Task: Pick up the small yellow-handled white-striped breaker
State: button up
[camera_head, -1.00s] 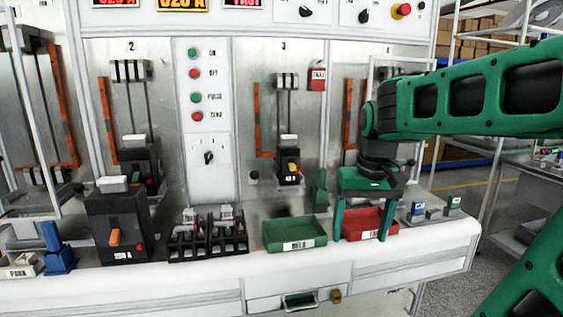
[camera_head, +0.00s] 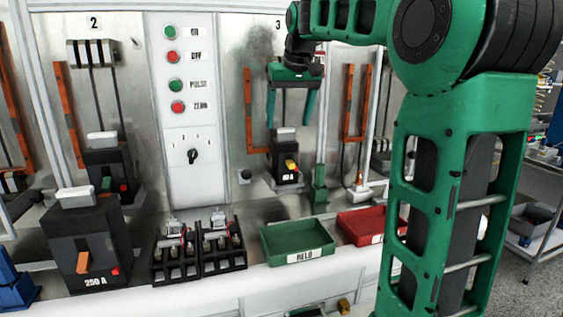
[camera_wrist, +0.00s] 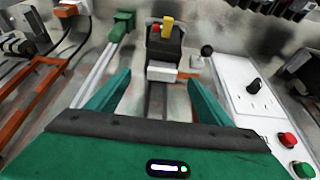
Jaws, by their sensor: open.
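The small breaker (camera_head: 286,163) is black with a yellow handle and a white stripe on top. It stands upright in bay 3 against the metal panel. In the wrist view the breaker (camera_wrist: 164,47) shows at the top, its yellow handle and a red button facing up, its white part nearer to me. My gripper (camera_head: 290,124) is open and empty. Its two green fingers point down just above the breaker, one to each side, apart from it. In the wrist view the fingers of my gripper (camera_wrist: 160,88) straddle the line to the breaker.
A green tray (camera_head: 297,258) and a red tray (camera_head: 352,236) stand on the bench in front. A large 250 A breaker (camera_head: 84,250) and another breaker (camera_head: 109,172) stand left. A control panel (camera_head: 184,130) and orange bars (camera_head: 248,110) flank bay 3.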

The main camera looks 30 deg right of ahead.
aim_at(285, 137)
jog(key=shift+x, duration=3.65)
jog(key=shift+a, duration=0.15)
grip_shut()
